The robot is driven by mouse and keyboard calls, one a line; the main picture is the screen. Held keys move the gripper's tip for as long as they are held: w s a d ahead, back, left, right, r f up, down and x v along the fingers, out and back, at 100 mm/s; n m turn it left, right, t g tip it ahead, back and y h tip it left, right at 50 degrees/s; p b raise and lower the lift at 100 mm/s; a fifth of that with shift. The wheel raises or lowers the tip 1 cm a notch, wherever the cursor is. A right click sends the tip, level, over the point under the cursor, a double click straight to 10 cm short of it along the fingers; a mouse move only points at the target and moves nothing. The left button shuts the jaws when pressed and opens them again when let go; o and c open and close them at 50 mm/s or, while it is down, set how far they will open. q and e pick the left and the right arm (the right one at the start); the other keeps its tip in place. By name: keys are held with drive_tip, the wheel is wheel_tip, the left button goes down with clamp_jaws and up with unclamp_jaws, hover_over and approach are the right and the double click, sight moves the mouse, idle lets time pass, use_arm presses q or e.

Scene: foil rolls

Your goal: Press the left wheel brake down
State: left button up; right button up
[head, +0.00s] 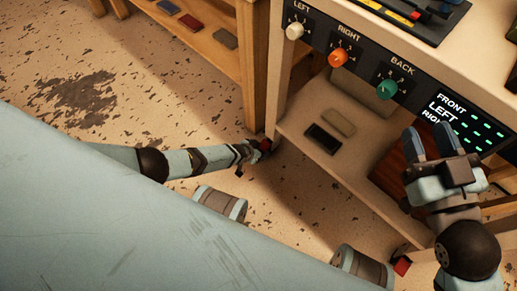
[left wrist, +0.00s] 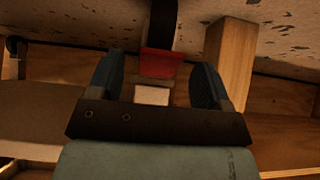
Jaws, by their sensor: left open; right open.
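The left wheel brake is a small red tab (head: 265,145) low at the foot of the cart's left front leg. In the left wrist view the red tab (left wrist: 162,62) lies between my open fingertips, with a dark wheel part just beyond it and a pale patch below it. My left gripper (head: 252,152) is down near the floor beside the tab. It is open, its two blue fingers on either side of the red tab in the left wrist view; I cannot tell whether it touches. My right gripper (head: 429,138) is open and empty in front of the cart's panel.
The cart's panel has white, orange and green knobs (head: 338,58) and a lit display (head: 465,125). Its lower shelf (head: 310,127) holds two flat blocks. Another red tab (head: 402,265) is at the near right leg. A wooden shelf (head: 205,40) stands behind left; the floor between is clear.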

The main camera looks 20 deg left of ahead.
use_arm(q)
drive_tip(key=p+v, duration=1)
drive_tip(key=v, duration=0.3)
drive_tip(key=shift+s+r+p, duration=0.2)
drive_tip(key=shift+p, duration=0.1)
use_arm(e)
drive_tip(key=s+a+r+m, duration=0.1)
drive_tip(key=s+r+m, duration=0.2)
drive_tip(key=r, duration=0.3)
drive_tip(key=shift+a+r+m+t+h, duration=0.2)
drive_tip(key=shift+m+t+h, duration=0.15)
drive_tip(key=shift+m, duration=0.55)
